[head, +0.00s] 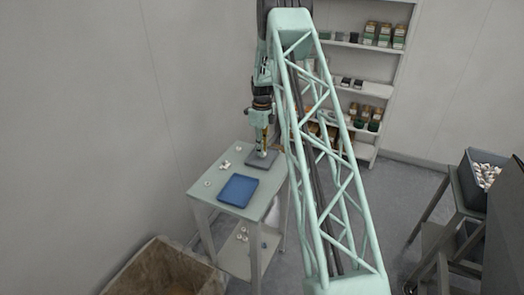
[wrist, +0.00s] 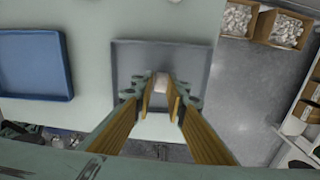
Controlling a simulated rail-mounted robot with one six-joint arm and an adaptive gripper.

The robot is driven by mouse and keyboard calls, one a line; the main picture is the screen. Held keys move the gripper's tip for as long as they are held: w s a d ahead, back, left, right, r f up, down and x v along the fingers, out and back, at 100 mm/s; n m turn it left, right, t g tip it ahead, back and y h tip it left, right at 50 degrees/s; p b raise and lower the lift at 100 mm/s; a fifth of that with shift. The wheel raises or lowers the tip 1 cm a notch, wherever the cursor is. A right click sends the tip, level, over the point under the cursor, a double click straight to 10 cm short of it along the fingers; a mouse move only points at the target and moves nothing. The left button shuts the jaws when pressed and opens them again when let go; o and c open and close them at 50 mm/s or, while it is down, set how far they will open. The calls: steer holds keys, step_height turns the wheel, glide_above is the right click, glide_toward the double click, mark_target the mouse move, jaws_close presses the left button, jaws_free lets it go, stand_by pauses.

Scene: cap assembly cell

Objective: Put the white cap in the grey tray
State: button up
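The grey tray (head: 269,160) lies on the right part of the pale table; in the wrist view (wrist: 127,58) it is under my gripper. My gripper (head: 262,152) points down over this tray. In the wrist view its two fingertips (wrist: 161,86) are close together, with the white cap (wrist: 161,78) between them. The cap fills the gap and appears gripped. The cap shows over the tray's inside; I cannot tell whether it touches the tray floor. The fingers hide part of the tray's near side.
A blue tray (head: 238,190) lies left of the grey tray, also in the wrist view (wrist: 68,62). Several loose white caps (head: 225,164) lie on the table (head: 213,197). A brown bin (head: 150,268) stands at front left. Shelves (head: 352,92) stand behind.

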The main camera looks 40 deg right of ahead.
steer(key=shift+f, duration=0.2)
steer(key=o, duration=0.6)
steer(key=shift+r, duration=0.2)
step_height(320, 180, up, 12)
stand_by(0.6)
steer(key=shift+a+r, duration=0.1)
steer(key=shift+r, duration=0.05)
stand_by(0.4)
